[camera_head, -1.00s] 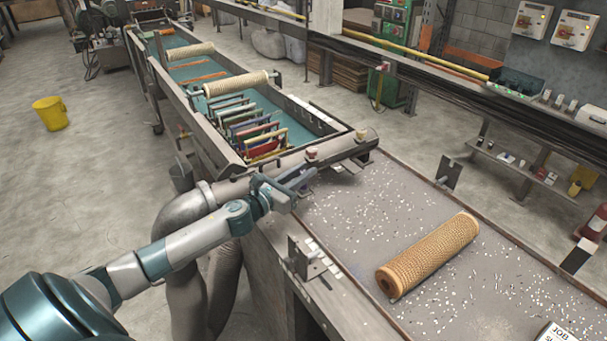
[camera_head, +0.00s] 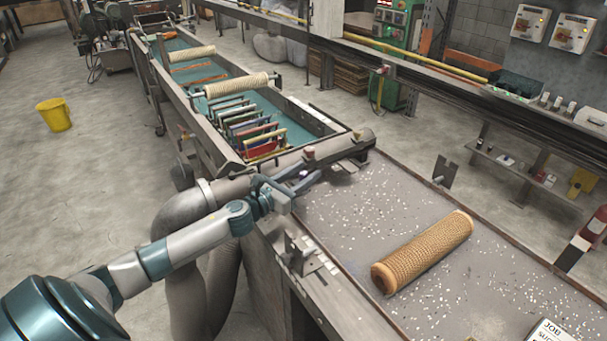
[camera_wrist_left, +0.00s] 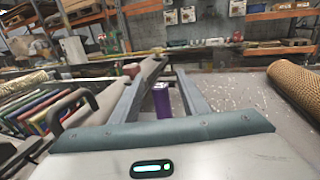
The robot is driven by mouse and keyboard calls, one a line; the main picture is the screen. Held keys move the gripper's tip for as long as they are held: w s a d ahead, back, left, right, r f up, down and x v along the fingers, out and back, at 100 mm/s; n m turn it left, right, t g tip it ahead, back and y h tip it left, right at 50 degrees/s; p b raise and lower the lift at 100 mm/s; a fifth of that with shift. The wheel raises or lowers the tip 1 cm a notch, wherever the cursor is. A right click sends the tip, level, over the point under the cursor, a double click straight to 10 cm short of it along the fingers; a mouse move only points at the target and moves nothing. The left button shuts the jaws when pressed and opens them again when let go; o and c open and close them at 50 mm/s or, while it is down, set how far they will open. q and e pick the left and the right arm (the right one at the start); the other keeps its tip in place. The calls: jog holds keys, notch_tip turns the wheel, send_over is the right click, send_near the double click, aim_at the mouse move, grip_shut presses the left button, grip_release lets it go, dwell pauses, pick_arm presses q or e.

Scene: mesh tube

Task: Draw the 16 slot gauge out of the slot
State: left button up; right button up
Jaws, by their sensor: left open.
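A small upright purple piece (camera_wrist_left: 161,100) stands between the two fingers of my left gripper (camera_wrist_left: 161,76) in the left wrist view, with a gap on each side. It may be the slot gauge; I can read no 16 on it, and its lower end and any slot are hidden. My right gripper is not in view.
A tan mesh tube (camera_head: 425,252) lies on the speckled table (camera_head: 350,215). Several coloured frames (camera_head: 245,125) stand in the teal trough beyond the pipe (camera_head: 330,152). A metal bracket (camera_head: 302,254) stands on the table's near edge. A job card (camera_head: 556,331) is at the lower right.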

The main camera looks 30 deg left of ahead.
pick_arm(q)
jog(key=shift+s+f, duration=0.1)
jog(key=shift+s+a, duration=0.1)
jog(key=shift+s, duration=0.3)
jog(key=s+a+b, duration=0.2)
jog(key=s+b, duration=0.4)
jog(key=s, duration=1)
jog(key=shift+s, duration=0.1)
dwell(0.4)
jog(key=shift+a, duration=0.1)
dwell(0.8)
